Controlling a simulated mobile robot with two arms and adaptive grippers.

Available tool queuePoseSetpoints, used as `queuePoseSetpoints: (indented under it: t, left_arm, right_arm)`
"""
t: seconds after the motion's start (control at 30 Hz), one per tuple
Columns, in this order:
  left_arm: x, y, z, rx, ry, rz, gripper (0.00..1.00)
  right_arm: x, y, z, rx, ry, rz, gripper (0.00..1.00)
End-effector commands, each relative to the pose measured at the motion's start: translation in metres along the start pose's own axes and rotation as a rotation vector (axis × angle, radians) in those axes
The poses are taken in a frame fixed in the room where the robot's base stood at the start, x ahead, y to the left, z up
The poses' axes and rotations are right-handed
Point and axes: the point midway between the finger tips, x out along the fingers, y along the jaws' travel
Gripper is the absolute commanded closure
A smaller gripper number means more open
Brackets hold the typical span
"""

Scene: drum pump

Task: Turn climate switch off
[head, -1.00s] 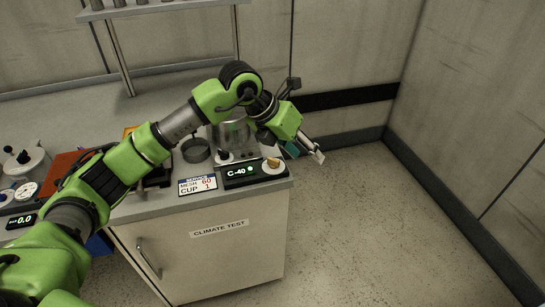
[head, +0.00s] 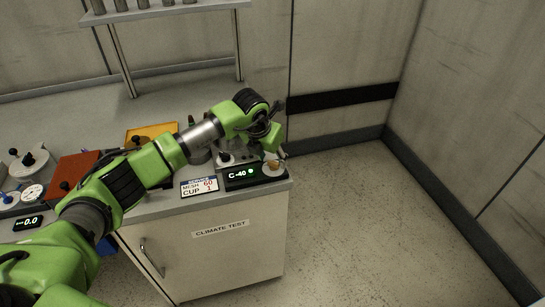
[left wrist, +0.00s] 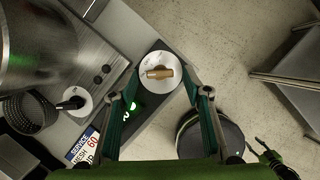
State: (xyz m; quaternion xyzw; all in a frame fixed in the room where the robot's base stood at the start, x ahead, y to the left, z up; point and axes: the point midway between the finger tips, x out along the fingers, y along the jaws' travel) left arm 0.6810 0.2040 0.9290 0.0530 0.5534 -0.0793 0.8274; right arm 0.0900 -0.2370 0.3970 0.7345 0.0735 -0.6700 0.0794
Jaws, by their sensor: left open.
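The climate switch (head: 272,168) is a white round dial with a tan knob at the right end of the black climate panel (head: 240,178). The panel reads C-40 with a green light. In the left wrist view the dial (left wrist: 160,76) lies ahead, between the two fingers, its knob lying roughly crosswise. My left gripper (head: 279,155) is open and empty, just above the dial in the head view; it also shows in the left wrist view (left wrist: 160,93). I cannot tell whether a finger touches the knob.
A service card (head: 199,187) lies left of the panel on the bench (head: 165,204). Another black knob on a white dial (left wrist: 73,104) and a large metal vessel (left wrist: 35,45) stand close by.

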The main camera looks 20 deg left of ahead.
Motion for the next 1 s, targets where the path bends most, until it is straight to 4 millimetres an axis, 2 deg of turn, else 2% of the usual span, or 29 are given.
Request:
queuePoseSetpoints:
  t: [0.2, 0.47, 0.6, 1.0]
  left_arm:
    - [0.014, 0.0, 0.0, 0.001, 0.0, 0.0, 0.56]
    - [0.015, 0.0, 0.0, 0.001, -0.001, 0.0, 0.56]
    - [0.015, 0.0, 0.0, 0.001, -0.001, 0.0, 0.92]
    - [0.017, 0.001, -0.001, 0.038, -0.001, -0.016, 0.94]
  right_arm:
    - [-0.003, 0.0, 0.0, 0.0, -0.001, 0.0, 0.6]
    - [-0.003, 0.0, 0.0, 0.001, -0.001, 0.0, 0.6]
    - [-0.003, -0.001, 0.0, 0.001, -0.001, -0.001, 0.6]
    - [0.005, -0.004, 0.0, 0.003, 0.0, -0.004, 0.6]
